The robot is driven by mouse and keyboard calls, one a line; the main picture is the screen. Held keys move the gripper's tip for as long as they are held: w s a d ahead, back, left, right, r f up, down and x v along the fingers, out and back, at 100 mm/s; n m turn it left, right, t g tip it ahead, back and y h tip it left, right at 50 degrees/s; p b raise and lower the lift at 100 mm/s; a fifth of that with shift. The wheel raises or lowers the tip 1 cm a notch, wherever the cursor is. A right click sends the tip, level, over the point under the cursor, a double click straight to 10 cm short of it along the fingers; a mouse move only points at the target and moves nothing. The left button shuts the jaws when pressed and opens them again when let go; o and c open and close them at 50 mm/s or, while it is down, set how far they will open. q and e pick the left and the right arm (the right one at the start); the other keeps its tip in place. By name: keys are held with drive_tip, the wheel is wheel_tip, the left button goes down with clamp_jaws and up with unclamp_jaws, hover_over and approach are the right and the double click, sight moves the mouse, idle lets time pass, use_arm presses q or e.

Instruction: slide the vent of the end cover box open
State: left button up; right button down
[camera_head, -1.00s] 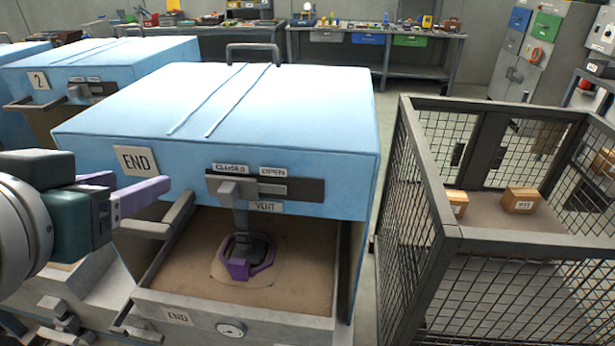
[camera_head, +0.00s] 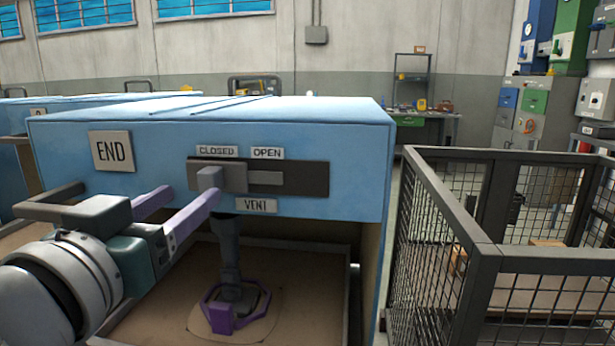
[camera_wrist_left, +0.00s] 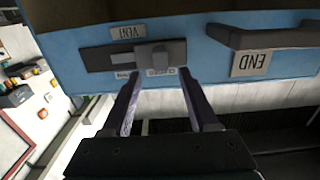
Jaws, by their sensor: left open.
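The blue end cover box (camera_head: 350,155) has an END sign (camera_head: 112,151) and a dark vent plate (camera_head: 310,178) on its front. The grey vent knob (camera_head: 210,181) sits at the left of its slot, under the CLOSED label (camera_head: 217,151). My left gripper (camera_head: 192,194) is open and empty, its fingers pointing at the box front close to the knob. In the left wrist view, upside down, the knob (camera_wrist_left: 154,55) lies just beyond and between the fingertips (camera_wrist_left: 158,75). Whether a finger touches it I cannot tell. My right gripper is not in view.
Under the box cover is a tray (camera_head: 290,270) with a dark upright part and a purple ring (camera_head: 212,318) around its foot. A handle bar (camera_wrist_left: 275,36) juts out near the END sign. A dark mesh cage (camera_head: 480,250) stands to the right.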

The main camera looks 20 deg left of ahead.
sight(206, 183)
use_arm(q)
drive_tip(key=x, duration=0.6)
drive_tip(key=shift+s+p, duration=0.1)
drive_tip(key=shift+p, duration=0.2)
drive_tip(key=shift+c, duration=0.2)
clamp_jaws()
idle(0.8)
